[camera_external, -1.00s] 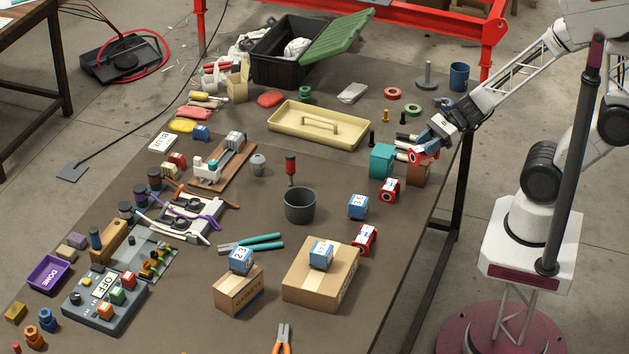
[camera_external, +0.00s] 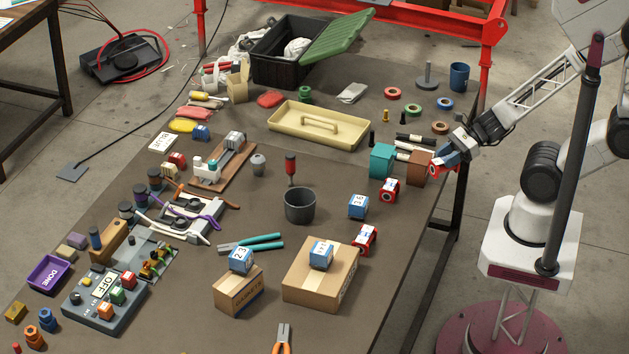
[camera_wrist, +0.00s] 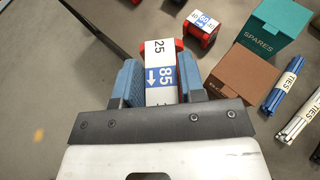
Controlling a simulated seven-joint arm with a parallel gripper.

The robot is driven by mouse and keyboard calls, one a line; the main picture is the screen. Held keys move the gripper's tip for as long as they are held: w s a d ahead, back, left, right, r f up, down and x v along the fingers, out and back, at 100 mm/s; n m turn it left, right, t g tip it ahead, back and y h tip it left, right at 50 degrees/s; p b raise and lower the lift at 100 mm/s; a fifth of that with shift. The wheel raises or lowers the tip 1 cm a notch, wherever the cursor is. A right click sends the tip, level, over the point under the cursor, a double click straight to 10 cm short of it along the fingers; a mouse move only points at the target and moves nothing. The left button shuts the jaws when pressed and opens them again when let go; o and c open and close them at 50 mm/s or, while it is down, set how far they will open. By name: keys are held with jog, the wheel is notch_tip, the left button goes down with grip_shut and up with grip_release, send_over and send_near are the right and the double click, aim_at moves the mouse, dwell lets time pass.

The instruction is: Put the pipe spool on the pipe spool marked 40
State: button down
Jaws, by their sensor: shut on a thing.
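My gripper (camera_external: 450,157) is shut on a pipe spool (camera_external: 436,171) with red ends and a white and blue label. In the wrist view the held spool (camera_wrist: 158,72) sits between both blue fingers and reads 25 and 85, with an arrow. It is by the table's right edge, beside the brown box.
A teal box (camera_external: 382,160) marked SPARES and a brown box (camera_external: 418,167) stand left of my gripper. Blue numbered blocks (camera_external: 358,207) stand nearby, two on cardboard boxes (camera_external: 310,287). Tied bundles (camera_wrist: 278,92) lie beside the brown box.

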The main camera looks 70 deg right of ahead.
jog(key=shift+w+a, duration=0.1)
jog(key=shift+w, duration=0.15)
send_over(392, 184)
jog(key=shift+s+d+f, duration=0.25)
jog(key=shift+s+f, duration=0.1)
jog(key=shift+f, duration=0.3)
dwell(0.5)
jog(key=shift+w+a, duration=0.1)
jog(key=shift+w, duration=0.15)
jog(key=shift+w+f, duration=0.15)
jog(key=shift+f, duration=1.65)
jog(key=shift+f, duration=0.3)
jog(key=c, duration=0.7)
grip_release()
